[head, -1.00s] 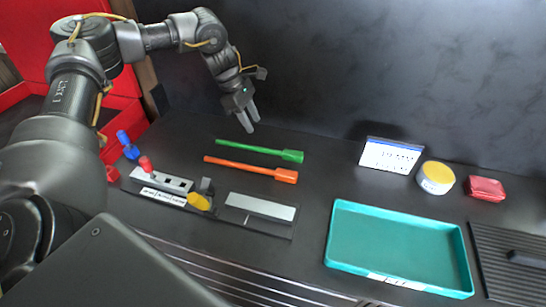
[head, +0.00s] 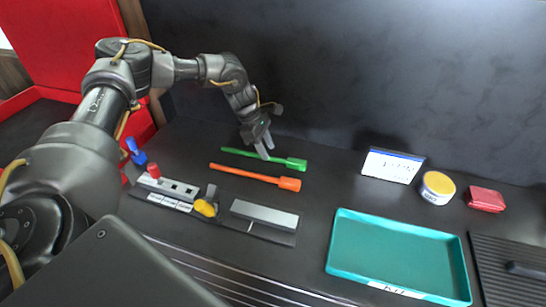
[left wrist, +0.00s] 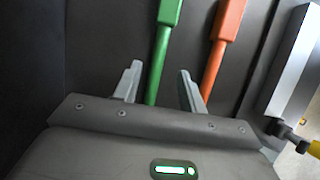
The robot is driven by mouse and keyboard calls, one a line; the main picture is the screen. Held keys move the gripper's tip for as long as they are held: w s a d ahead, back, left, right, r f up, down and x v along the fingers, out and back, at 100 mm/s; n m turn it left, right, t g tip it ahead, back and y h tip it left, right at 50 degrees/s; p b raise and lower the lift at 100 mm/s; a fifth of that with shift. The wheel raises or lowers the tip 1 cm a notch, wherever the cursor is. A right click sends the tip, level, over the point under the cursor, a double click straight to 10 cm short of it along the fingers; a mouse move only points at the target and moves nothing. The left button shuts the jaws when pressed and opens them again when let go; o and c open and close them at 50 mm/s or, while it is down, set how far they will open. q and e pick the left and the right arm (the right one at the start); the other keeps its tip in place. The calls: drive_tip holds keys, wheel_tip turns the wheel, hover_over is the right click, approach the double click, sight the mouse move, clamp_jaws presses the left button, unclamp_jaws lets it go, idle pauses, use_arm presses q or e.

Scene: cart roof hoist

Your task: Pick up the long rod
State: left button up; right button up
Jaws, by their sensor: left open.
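Two long thin rods with block ends lie side by side on the dark worktop in the head view, a green rod (head: 262,155) behind and an orange rod (head: 250,175) in front. The orange one looks slightly longer, but it is also nearer, so I cannot tell which is longer. My left gripper (head: 268,153) is open and points down at the green rod. In the left wrist view, the green rod (left wrist: 162,55) runs between the open fingers (left wrist: 160,69), which are not closed on it. The orange rod (left wrist: 218,55) lies outside them, to the right. My right gripper is out of view.
In front of the rods are a grey slotted rack (head: 168,188) with blue, red and yellow pieces and a grey bar (head: 264,214). To the right are a teal tray (head: 395,255), a white sign (head: 392,165), a yellow-lidded tub (head: 437,187) and a red box (head: 486,199). A dark wall stands behind.

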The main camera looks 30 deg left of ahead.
use_arm(q)
drive_tip(key=p+x, duration=0.1)
drive_tip(key=x, duration=0.2)
drive_tip(key=shift+w+f, duration=0.1)
drive_tip(key=shift+w, duration=0.1)
drive_tip(key=shift+f, duration=0.1)
drive_tip(key=shift+d+f, duration=0.1)
drive_tip(key=shift+f, duration=0.05)
clamp_jaws()
